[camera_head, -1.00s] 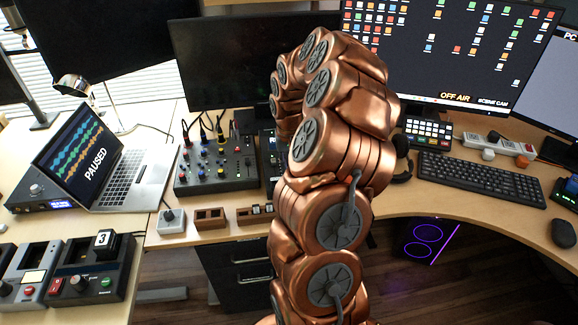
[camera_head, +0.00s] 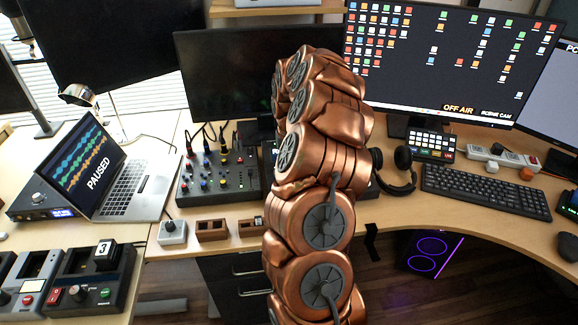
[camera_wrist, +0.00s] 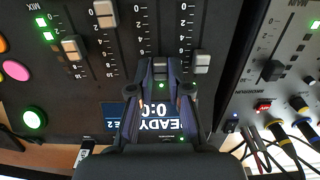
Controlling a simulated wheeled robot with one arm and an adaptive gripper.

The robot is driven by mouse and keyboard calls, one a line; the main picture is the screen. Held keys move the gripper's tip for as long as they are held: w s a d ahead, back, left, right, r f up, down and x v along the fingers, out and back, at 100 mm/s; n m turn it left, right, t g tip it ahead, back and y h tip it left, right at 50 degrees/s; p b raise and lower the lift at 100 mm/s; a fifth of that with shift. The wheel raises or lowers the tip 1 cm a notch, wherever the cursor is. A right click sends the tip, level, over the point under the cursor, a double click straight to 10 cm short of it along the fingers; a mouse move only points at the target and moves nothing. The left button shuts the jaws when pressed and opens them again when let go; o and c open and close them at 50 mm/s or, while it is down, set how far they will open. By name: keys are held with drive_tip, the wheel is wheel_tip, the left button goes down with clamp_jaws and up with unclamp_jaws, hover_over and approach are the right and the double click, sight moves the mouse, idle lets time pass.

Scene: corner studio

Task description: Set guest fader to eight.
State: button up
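In the wrist view a dark fader panel (camera_wrist: 128,40) carries several vertical faders with number scales. Light fader caps sit at different heights, such as the far left one (camera_wrist: 70,48), a higher one (camera_wrist: 105,12) and one at the right (camera_wrist: 202,62). I cannot read which is the guest fader. My gripper (camera_wrist: 163,68) points at the panel, with its two fingers apart around a light cap (camera_wrist: 160,67); whether they touch it is unclear. A lit display reading READY shows between the fingers. In the head view my arm hides the gripper and most of this panel.
A second mixer (camera_head: 221,172) with knobs and cables stands left of my arm; its dark fader (camera_wrist: 272,70) shows in the wrist view. A laptop (camera_head: 110,170) reads PAUSED. Headphones (camera_head: 400,180) and a keyboard (camera_head: 480,190) lie to the right.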

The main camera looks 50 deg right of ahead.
drive_tip(key=shift+o, duration=0.5)
wheel_tip(320, 180, up, 12)
idle(0.4)
drive_tip(key=shift+a, duration=0.1)
idle(0.4)
